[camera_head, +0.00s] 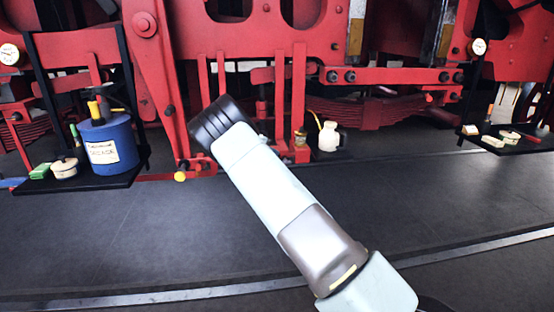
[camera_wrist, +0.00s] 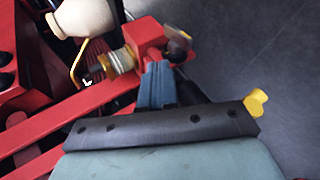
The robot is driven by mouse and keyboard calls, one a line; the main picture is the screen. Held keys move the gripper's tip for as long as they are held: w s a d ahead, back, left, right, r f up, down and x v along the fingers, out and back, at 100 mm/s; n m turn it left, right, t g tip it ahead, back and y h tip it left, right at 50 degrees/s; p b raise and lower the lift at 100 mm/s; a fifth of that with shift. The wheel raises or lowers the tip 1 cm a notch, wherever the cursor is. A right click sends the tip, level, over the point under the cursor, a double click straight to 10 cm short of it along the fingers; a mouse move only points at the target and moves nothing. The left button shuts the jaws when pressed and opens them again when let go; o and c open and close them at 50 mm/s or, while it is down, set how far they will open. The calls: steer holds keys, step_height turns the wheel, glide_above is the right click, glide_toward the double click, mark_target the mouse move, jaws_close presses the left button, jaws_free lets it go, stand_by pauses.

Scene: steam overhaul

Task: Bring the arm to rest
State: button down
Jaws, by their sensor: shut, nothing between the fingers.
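My arm (camera_head: 270,185) reaches up and to the left across the middle of the head view, in front of the red frame. Its black-ringed far part (camera_head: 217,120) hides what lies behind it, and the fingers do not show in that view. In the wrist view my gripper (camera_wrist: 158,75) shows as blue-grey fingers close together beyond a dark bar. It is shut and empty. The fingertips appear close to a red block (camera_wrist: 145,38); I cannot tell whether they touch it.
Red locomotive framework (camera_head: 390,75) fills the back. A cream oil can (camera_head: 329,138) stands by its foot. A left shelf (camera_head: 110,181) holds a blue bucket (camera_head: 105,145); a right shelf (camera_head: 515,147) holds small items. A yellow knob (camera_head: 180,176) sits low. The dark floor (camera_head: 130,235) is clear.

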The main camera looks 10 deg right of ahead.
steer(key=a+f+v, duration=0.1)
steer(key=v, duration=0.7)
steer(key=s+d+r+m+g+y, duration=0.15)
steer(key=s+d+r+y, duration=0.25)
steer(key=s+d+r, duration=0.65)
steer(key=s+d+r+m+g+y, duration=0.1)
steer(key=s+d+r+m+y, duration=0.2)
steer(key=s+d+r, duration=0.7)
steer(key=s+a+r+t+y, duration=0.1)
steer(key=s+a+r, duration=0.1)
steer(key=s, duration=0.9)
steer(key=s+a+r+y, duration=0.1)
steer(key=s+y, duration=0.1)
steer(key=s, duration=0.9)
steer(key=s+a+f+t, duration=0.2)
steer(key=s+a, duration=0.1)
steer(key=s, duration=1.4)
steer(key=shift+y, duration=0.3)
